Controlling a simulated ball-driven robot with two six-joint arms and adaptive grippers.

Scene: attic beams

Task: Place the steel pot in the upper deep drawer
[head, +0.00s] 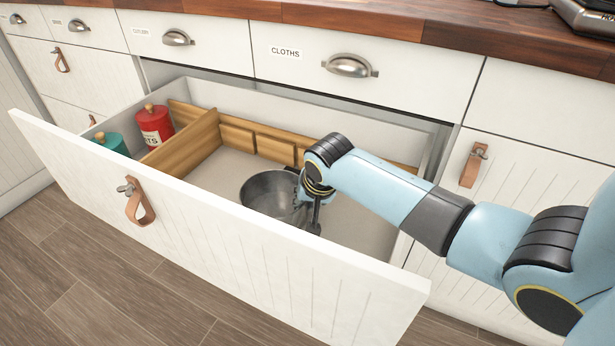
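The upper deep drawer (225,232) is pulled out, its white front towards me. The steel pot (268,190) is inside, in the larger compartment right of a wooden divider (187,146), and looks upright. Its lower part is hidden by the drawer front. My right gripper (314,222) reaches down into the drawer at the pot's right side, at or against its rim. Its fingertips are small and dark there, and I cannot tell whether they grip the pot. My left gripper is not in view.
A red canister (155,125) and a teal canister (112,143) stand in the drawer's left compartment. Shallow drawers, one labelled CLOTHS (350,66), are shut above under the wooden counter (330,22). The compartment floor left of the pot is clear.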

